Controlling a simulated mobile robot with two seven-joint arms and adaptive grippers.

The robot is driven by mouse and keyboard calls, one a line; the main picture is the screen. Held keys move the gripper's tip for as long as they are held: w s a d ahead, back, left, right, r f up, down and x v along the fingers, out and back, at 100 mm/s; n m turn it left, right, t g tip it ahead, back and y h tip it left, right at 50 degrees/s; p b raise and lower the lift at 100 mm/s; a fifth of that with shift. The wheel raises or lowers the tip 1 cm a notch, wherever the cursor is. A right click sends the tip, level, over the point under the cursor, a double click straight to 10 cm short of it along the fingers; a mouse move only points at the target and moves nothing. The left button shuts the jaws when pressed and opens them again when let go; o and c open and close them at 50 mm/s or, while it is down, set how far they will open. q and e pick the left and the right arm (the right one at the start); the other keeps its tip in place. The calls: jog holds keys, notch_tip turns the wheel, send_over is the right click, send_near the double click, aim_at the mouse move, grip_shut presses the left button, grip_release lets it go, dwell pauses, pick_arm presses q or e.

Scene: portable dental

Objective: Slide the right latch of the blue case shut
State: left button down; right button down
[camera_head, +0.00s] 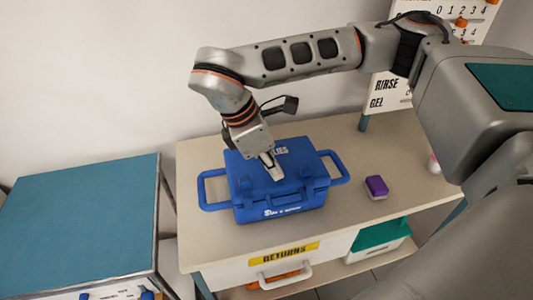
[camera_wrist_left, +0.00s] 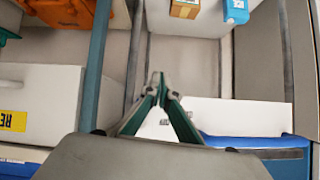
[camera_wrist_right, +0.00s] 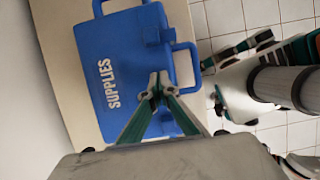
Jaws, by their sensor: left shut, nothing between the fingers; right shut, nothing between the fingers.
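The blue case (camera_head: 291,169) stands closed on the beige table, with grey-white lettering on its lid and front. In the right wrist view its lid (camera_wrist_right: 95,45) reads SUPPLIES. The right latch (camera_head: 307,171) is at the front right of the case; it shows as a blue block at the lid edge (camera_wrist_right: 151,34) in the right wrist view. I cannot tell its exact position. My right gripper (camera_head: 273,170) is shut and empty, pointing down over the lid's front part, left of the right latch. My left gripper (camera_wrist_left: 158,84) is shut and empty, away from the case.
A purple-topped block (camera_head: 376,187) lies on the table right of the case. A drawer labelled RETURNS (camera_head: 285,253) is below the table front. A teal-topped cabinet (camera_head: 80,220) stands at the left. The table right of the case is mostly free.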

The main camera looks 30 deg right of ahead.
aim_at(307, 167)
jog(key=d, duration=0.1)
jog(key=s+d, duration=0.1)
jog(key=d, duration=0.1)
jog(key=shift+d+r+p, duration=0.15)
jog(key=shift+d+p, duration=0.05)
jog(key=shift+p, duration=0.1)
pick_arm(q)
jog(key=shift+w+r, duration=0.15)
jog(key=shift+r, duration=0.4)
pick_arm(e)
jog(key=shift+d, duration=0.2)
jog(key=shift+s+d, duration=0.1)
jog(key=shift+d, duration=0.4)
jog(key=shift+s+d, duration=0.15)
jog(key=shift+d, duration=0.35)
jog(key=shift+s+d, duration=0.15)
jog(key=shift+d, duration=0.65)
pick_arm(q)
jog(key=shift+s+d+r, duration=0.1)
jog(key=shift+s+d, duration=0.1)
jog(key=shift+d, duration=0.7)
pick_arm(e)
jog(key=shift+a, duration=0.1)
pick_arm(q)
jog(key=shift+a, duration=0.1)
pick_arm(e)
jog(key=shift+a, duration=0.1)
